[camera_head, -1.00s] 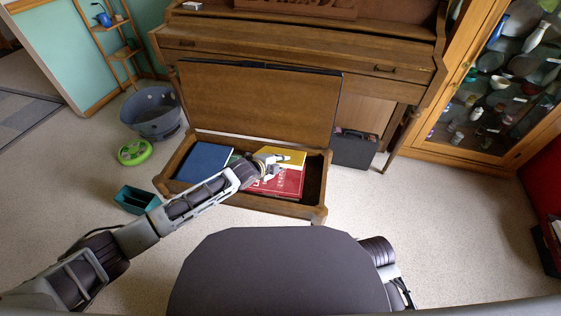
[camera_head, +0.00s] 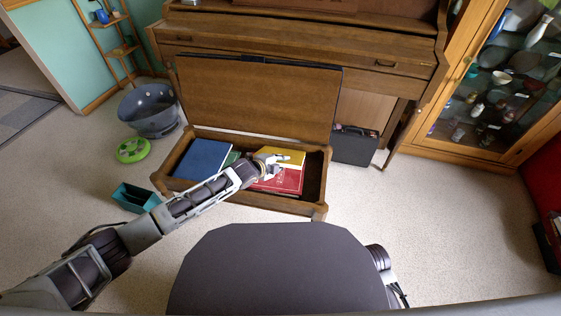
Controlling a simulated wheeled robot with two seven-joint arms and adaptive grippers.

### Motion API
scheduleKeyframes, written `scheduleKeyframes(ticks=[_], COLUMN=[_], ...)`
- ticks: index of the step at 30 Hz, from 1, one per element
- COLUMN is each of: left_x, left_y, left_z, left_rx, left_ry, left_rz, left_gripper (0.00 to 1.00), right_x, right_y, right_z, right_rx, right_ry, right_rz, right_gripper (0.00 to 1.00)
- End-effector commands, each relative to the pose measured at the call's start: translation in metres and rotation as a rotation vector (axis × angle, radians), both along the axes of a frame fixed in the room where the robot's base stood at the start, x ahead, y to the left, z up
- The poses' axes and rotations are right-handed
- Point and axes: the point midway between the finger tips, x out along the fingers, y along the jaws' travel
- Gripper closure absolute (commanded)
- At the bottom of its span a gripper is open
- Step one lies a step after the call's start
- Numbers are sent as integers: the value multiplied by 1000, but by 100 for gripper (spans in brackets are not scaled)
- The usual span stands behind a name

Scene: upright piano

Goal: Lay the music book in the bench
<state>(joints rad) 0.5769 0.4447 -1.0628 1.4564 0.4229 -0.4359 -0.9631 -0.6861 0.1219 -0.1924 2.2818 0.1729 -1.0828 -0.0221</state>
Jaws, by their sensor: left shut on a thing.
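The wooden piano bench (camera_head: 264,205) stands open in front of the piano, its lid (camera_head: 256,98) tilted up against the keyboard side. A red book with pale lettering, which looks like the music book (camera_head: 287,184), shows at the right part of the bench's box. A yellow area (camera_head: 291,155) adjoins its far side; I cannot tell whether it is a separate book. My left gripper (camera_head: 279,160) is over the red and yellow, shut on a book, and hides part of both. Whether the book touches the bench floor is unclear. My right gripper is not in view.
A blue book (camera_head: 203,159) lies in the left part of the box, with a green item beside it. A grey tub (camera_head: 149,112), a green disc (camera_head: 133,150) and a teal bin (camera_head: 136,197) stand left. A dark case (camera_head: 354,146) and glass cabinet (camera_head: 492,100) stand right.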

Motion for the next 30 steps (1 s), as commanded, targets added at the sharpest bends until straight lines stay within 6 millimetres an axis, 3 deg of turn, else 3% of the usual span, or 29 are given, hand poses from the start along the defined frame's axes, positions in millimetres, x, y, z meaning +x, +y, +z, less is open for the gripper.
scheduleKeyframes(ticks=[4,5,11,30], left_x=[0,0,0,-7], left_y=[0,-1,-1,6], left_z=[1,1,1,5], left_rx=[-1,-1,-1,1], left_ry=[-2,-2,-2,-1], left_rz=[-1,-1,-1,-1], left_gripper=[100,85,61,61], right_x=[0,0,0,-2], right_y=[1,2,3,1], right_z=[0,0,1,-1], right_rx=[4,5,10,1], right_ry=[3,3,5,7], right_rz=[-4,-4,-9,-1], right_gripper=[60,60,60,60])
